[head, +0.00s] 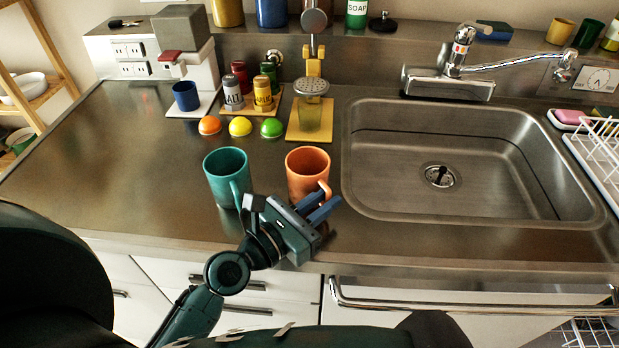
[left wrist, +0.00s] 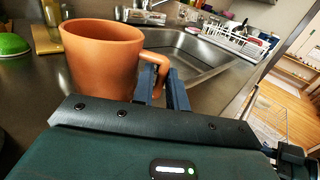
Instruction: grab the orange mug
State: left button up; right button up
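The orange mug (head: 307,170) stands upright on the steel counter, left of the sink, with its handle toward the front right. It also fills the upper left of the left wrist view (left wrist: 100,58). My left gripper (head: 325,200) reaches in from the front. Its two blue fingers are close together, one on each side of the mug's handle, with the handle between them in the left wrist view (left wrist: 163,85). They look shut on the handle. The mug seems to rest on the counter. My right gripper is not in view.
A teal mug (head: 227,177) stands just left of the orange mug. Orange, yellow and green domes (head: 240,126) sit behind, with shakers (head: 233,93) on a board. The sink (head: 450,165) lies to the right. The counter at left is clear.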

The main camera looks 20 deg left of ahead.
pick_arm(q)
jog(key=shift+x, duration=1.6)
jog(key=shift+c, duration=0.3)
grip_shut()
jog(key=shift+r+p, duration=0.2)
jog(key=shift+p, duration=0.15)
